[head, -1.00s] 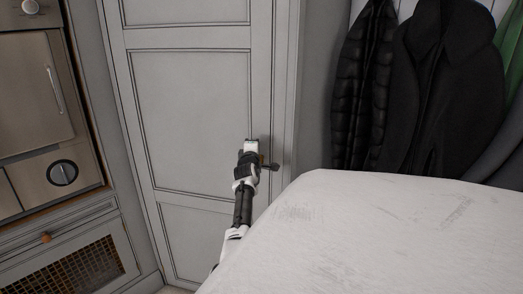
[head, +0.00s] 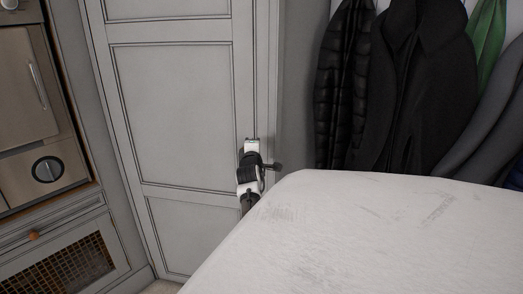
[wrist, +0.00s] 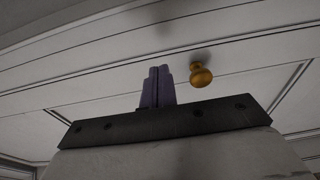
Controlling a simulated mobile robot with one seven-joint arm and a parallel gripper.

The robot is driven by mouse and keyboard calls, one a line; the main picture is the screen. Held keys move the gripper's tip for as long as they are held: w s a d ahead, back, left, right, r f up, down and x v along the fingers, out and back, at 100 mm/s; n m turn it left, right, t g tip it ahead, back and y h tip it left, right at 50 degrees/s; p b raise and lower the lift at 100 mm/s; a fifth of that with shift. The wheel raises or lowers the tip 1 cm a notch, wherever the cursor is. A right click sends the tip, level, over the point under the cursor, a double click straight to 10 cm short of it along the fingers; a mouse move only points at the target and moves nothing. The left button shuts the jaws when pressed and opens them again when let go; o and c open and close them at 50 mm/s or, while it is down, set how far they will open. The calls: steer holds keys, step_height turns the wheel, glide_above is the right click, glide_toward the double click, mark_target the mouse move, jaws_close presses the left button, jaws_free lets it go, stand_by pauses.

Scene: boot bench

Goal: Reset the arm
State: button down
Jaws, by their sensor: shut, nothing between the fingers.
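My gripper (wrist: 158,87) shows in the wrist view with its two dark purple fingers together and nothing between them. Beyond the fingers is a pale panelled surface with a round brass knob (wrist: 201,77), a little right of the fingertips in the picture. The fingers look apart from the knob. In the head view my arm (head: 249,170) is raised in front of the right side of a tall grey panelled door (head: 170,110). The fingers cannot be made out there. A small dark part beside the arm may be a door handle or part of my arm.
An oven (head: 28,100) is built in at the left, above a cabinet front with an orange-brown mesh panel (head: 65,272) and a small knob (head: 33,235). Dark coats (head: 425,90) and a green garment (head: 488,40) hang at the right.

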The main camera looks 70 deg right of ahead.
steer(key=shift+s, duration=1.4)
